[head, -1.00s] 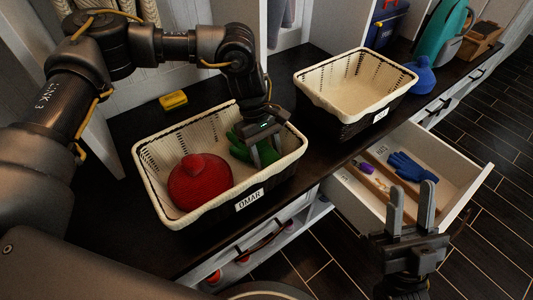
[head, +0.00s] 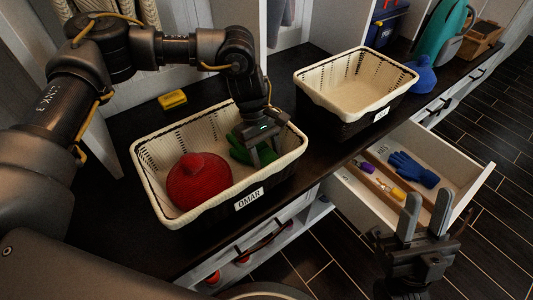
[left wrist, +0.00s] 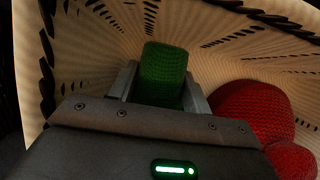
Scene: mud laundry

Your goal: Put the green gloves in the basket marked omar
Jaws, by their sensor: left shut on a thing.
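The green gloves (head: 242,149) are inside the basket marked OMAR (head: 222,209), a dark basket with a cream liner on the bench. My left gripper (head: 262,157) reaches down into this basket and is shut on the green gloves. In the left wrist view the green knit (left wrist: 164,75) sits between the two fingers. Whether the gloves touch the basket floor cannot be told. My right gripper (head: 422,217) is empty and open, fingers up and apart, in front of the open drawer.
A red knit hat (head: 200,181) lies in the left part of the OMAR basket. A second lined basket (head: 345,115) stands to the right, empty. An open drawer (head: 350,201) holds a blue glove (head: 413,169) and small items. A yellow block (head: 173,100) lies behind the OMAR basket.

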